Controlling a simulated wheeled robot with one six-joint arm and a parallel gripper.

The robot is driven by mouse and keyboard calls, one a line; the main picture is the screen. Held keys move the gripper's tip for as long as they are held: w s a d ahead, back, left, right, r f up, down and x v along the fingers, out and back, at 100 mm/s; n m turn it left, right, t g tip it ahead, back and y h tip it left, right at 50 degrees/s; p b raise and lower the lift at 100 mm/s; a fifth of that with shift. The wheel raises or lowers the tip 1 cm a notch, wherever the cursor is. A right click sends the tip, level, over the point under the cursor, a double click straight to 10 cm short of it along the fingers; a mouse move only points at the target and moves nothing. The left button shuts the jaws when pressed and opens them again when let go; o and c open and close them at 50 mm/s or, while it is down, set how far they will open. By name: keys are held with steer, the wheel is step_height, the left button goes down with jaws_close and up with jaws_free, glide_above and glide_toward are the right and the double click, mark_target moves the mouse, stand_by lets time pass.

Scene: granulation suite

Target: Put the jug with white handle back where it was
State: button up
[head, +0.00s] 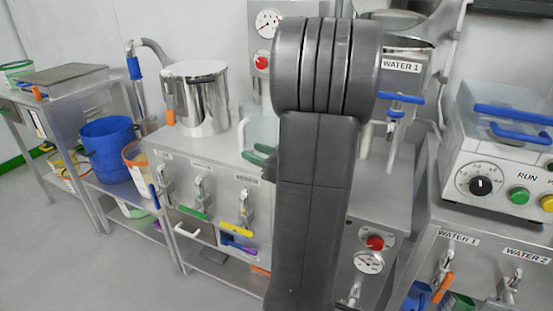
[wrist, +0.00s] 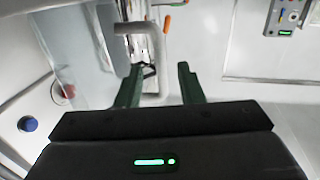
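My gripper (wrist: 159,84) has its two dark green fingers apart in the wrist view. A clear jug (wrist: 72,45) is at the left there, and its pale grey-white handle (wrist: 160,62) shows between and beyond the fingers. I cannot tell whether the handle touches them. In the head view a clear jug (head: 262,127) is on or over the steel counter, partly hidden by my arm, with my green fingers (head: 258,155) beside it. Another white handle (head: 187,231) shows low under the left tap of the counter unit; its body is mostly hidden.
A steel pot (head: 195,98) stands on the counter (head: 190,148). A blue bucket (head: 105,148) stands on a low shelf at the left. A control box (head: 500,170) is at the right. The left floor is clear.

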steer(key=v, duration=0.7)
steer(key=shift+p, duration=0.4)
stand_by(1.0)
